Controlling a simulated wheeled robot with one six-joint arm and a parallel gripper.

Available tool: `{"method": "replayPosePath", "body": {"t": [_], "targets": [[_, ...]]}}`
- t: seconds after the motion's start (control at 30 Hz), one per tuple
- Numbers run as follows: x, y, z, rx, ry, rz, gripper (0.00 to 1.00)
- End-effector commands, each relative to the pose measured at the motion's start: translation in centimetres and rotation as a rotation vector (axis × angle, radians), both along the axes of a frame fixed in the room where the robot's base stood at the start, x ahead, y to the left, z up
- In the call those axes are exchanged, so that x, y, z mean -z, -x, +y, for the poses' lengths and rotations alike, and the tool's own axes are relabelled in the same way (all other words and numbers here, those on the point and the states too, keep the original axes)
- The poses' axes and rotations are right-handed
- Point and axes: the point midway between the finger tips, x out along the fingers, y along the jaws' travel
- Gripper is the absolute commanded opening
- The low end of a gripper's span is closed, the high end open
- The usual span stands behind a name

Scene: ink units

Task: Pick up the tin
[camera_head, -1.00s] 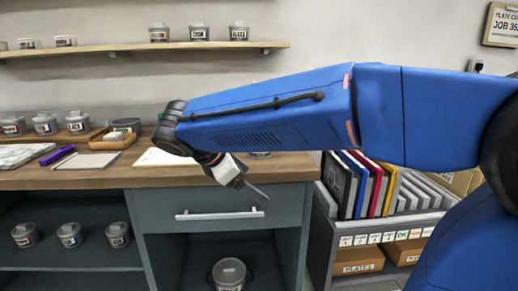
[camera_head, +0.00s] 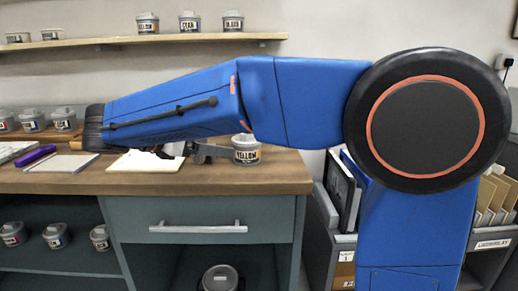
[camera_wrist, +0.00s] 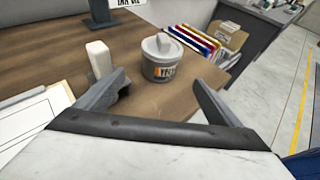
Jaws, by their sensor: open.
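A grey lidded tin (camera_head: 246,150) with a yellow label stands upright on the wooden counter (camera_head: 285,178), near its right end. In the wrist view the tin (camera_wrist: 161,62) stands beyond and between my fingers, with its label partly readable. My gripper (camera_head: 212,153) is at counter height just left of the tin, largely hidden behind my arm in the head view. In the wrist view my gripper (camera_wrist: 160,88) is open and empty, one finger toward each side of the tin. The tin looks to be just ahead of the fingertips; I cannot tell the exact gap.
A white upright block (camera_wrist: 99,59) stands close beside my left finger. A white sheet (camera_head: 146,162) lies on the counter. More tins (camera_head: 190,22) stand on the wall shelf and below the counter. Files (camera_wrist: 194,42) stand past the counter's right edge. A drawer handle (camera_head: 198,228) sticks out below.

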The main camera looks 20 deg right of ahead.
Motion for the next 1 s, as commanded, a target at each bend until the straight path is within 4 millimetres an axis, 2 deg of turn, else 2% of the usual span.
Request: {"method": "replayPosePath", "body": {"t": [0.17, 0.73, 1.0], "targets": [[0.1, -0.2, -0.3, -0.002, 0.005, 0.001, 0.88], [3.7, -4.1, -8.1, 0.002, 0.004, 0.001, 0.88], [4.6, -5.2, -9.9, -0.001, 0.004, 0.001, 0.88]]}}
